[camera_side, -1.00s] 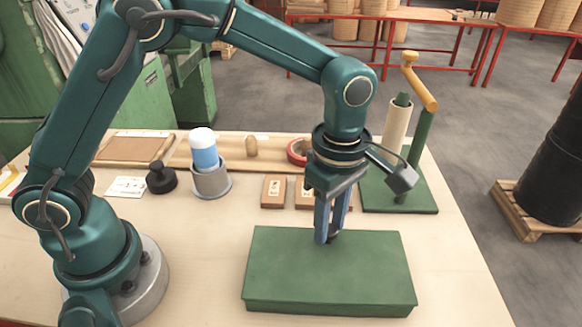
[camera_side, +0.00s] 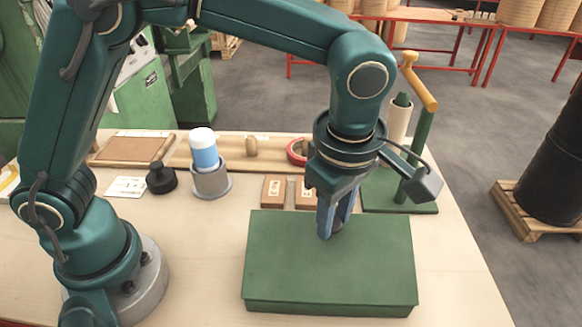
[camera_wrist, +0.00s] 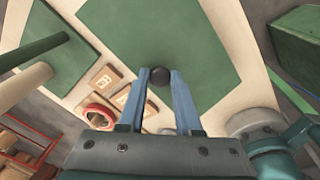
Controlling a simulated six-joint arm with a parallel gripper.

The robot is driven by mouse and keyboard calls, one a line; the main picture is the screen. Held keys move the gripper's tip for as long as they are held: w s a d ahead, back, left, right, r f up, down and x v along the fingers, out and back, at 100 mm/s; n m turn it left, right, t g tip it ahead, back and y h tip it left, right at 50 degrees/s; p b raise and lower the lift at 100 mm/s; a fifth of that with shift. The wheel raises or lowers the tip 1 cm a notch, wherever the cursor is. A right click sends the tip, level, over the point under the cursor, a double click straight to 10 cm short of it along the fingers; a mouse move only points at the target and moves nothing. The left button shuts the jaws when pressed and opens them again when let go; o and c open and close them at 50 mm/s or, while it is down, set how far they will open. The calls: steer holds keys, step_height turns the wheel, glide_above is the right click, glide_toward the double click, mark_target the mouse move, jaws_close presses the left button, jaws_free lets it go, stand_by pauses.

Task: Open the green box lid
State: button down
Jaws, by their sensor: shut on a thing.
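The green box (camera_side: 330,308) lies at the front of the table in the side view. Its flat green lid (camera_side: 300,270) is tilted, with the far edge raised a little and the near edge low. My gripper (camera_side: 332,232) points down over the far middle of the lid, shut on a dark round knob (camera_wrist: 160,77). The knob sits between the blue fingertips (camera_wrist: 159,85) in the wrist view, with the green lid (camera_wrist: 205,45) behind it. The inside of the box is hidden.
Behind the box lie brown cards (camera_side: 275,191) and a red tape ring (camera_side: 297,152). A green winding stand (camera_side: 420,160) with an orange crank is at the back right. A blue-and-white bottle (camera_side: 204,152) and a black knob-topped piece (camera_side: 160,178) stand left. Table left of the box is bare.

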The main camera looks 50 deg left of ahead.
steer(key=s+d, duration=0.1)
steer(key=s+d+r, duration=0.1)
steer(key=s, duration=0.1)
steer(key=s+d+r, duration=0.1)
steer(key=d, duration=0.1)
steer(key=shift+s+r, duration=0.1)
steer(key=shift+s, duration=0.1)
steer(key=s+d+f, duration=0.2)
steer(key=s+d, duration=0.4)
steer(key=s, duration=0.1)
steer(key=shift+d, duration=0.3)
stand_by(0.3)
steer(key=c, duration=0.6)
jaws_free()
steer(key=shift+d, duration=0.1)
steer(key=shift+w+r, duration=0.1)
steer(key=shift+w, duration=0.1)
